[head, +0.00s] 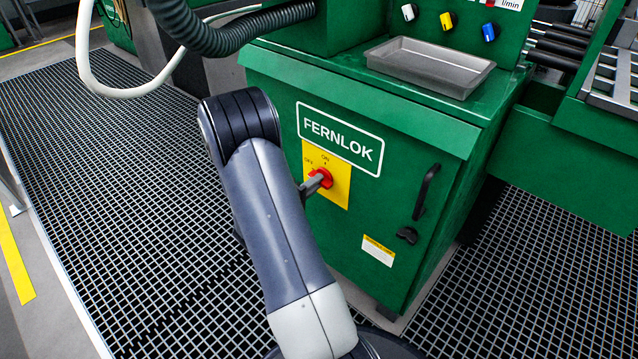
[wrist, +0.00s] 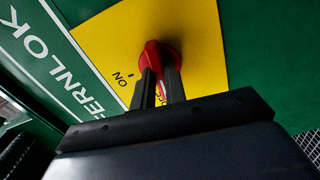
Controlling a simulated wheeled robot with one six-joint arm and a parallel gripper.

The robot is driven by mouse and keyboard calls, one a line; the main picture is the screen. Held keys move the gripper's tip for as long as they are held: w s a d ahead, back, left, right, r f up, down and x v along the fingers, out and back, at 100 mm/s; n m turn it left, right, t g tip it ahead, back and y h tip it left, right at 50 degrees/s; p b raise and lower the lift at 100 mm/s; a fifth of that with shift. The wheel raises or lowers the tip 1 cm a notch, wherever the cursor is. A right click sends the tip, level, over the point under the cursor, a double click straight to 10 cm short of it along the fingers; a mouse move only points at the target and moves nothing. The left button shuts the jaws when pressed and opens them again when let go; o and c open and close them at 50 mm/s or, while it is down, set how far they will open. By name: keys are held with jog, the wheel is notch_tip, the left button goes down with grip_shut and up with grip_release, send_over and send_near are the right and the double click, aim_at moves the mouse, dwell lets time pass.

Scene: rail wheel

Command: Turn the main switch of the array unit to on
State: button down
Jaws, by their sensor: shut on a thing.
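The main switch is a red rotary knob (head: 326,178) on a yellow plate (head: 340,192) on the front of the green FERNLOK cabinet. In the head view, OFF is printed left of the knob and ON above it. My gripper (head: 313,184) reaches the knob from the left. In the wrist view, the two dark fingers of my gripper (wrist: 159,88) are shut on the red knob (wrist: 166,54), one on each side of its handle. ON shows on the yellow plate (wrist: 198,30) left of the fingers; OFF is not readable there. I cannot tell exactly where the handle points.
The cabinet door has a black handle (head: 426,190) and a black latch (head: 407,235) right of the switch. A grey tray (head: 430,68) sits on the cabinet top. A ribbed hose (head: 230,35) hangs above my arm. Floor grating (head: 90,170) lies open to the left.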

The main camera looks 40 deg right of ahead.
jog(key=shift+f+m+b, duration=0.15)
jog(key=shift+m+b, duration=1.25)
jog(key=shift+b, duration=1.1)
jog(key=shift+m+b, duration=0.3)
jog(key=shift+b, duration=0.15)
jog(key=shift+m+b, duration=0.6)
jog(key=shift+b, duration=0.6)
jog(key=shift+m, duration=1.8)
jog(key=m, duration=0.4)
jog(key=shift+m, duration=0.3)
